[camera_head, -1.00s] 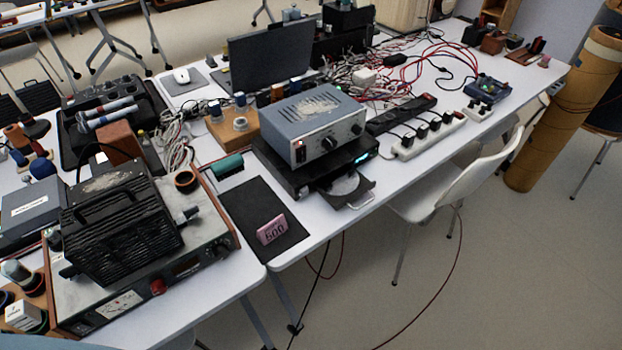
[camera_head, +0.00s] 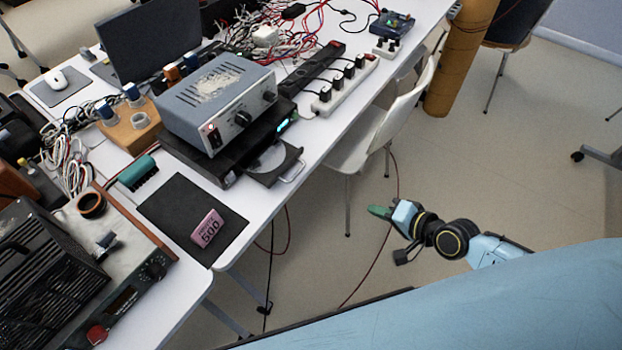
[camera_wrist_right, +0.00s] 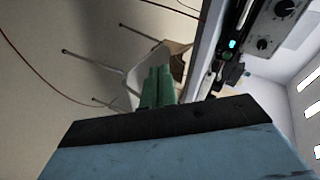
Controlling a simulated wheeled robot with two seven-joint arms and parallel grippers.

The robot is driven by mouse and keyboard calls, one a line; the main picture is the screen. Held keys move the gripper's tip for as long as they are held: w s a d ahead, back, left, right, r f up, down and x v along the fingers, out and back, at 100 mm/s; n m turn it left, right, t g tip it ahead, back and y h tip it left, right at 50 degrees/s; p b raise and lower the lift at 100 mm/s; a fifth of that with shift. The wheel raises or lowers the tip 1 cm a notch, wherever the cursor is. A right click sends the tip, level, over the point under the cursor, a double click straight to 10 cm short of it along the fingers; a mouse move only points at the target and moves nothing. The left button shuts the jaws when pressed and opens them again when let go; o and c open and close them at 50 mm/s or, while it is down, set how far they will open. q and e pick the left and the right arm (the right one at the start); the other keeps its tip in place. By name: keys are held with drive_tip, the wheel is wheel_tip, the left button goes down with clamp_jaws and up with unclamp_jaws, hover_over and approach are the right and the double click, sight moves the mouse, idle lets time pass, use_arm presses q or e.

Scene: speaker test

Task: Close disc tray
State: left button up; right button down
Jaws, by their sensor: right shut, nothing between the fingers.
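The disc tray (camera_head: 286,166) sticks out of the front of a black disc player (camera_head: 232,166), open, with a grey disc (camera_head: 268,158) in it. The player lies under a grey-blue metal box near the table's front edge. My right gripper (camera_head: 376,211) has green fingers and is off the table's front edge, to the right of the tray and apart from it. In the right wrist view its green fingers (camera_wrist_right: 158,88) are together and empty. The player's lit cyan display (camera_wrist_right: 232,44) shows at the upper right there. My left gripper is not in view.
The grey-blue box (camera_head: 222,100) with knobs sits on the player. A black mat (camera_head: 180,208) with a pink "600" block (camera_head: 207,228) lies left of the tray. A white chair (camera_head: 385,130) stands at the table's front, behind my right gripper. A white power strip (camera_head: 345,85) lies right of the player.

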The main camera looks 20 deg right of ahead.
drive_tip(key=a+r+m+y, duration=0.25)
drive_tip(key=a+r, duration=0.35)
drive_tip(key=r, duration=0.3)
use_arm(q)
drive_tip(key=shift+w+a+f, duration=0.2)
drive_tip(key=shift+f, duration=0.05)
use_arm(e)
drive_tip(key=r+x, duration=0.2)
drive_tip(key=x, duration=1)
drive_tip(key=shift+w+a+n+y, duration=0.35)
drive_tip(key=shift+w+a+n, duration=0.1)
drive_tip(key=shift+w+a, duration=0.2)
drive_tip(key=shift+w+r, duration=0.1)
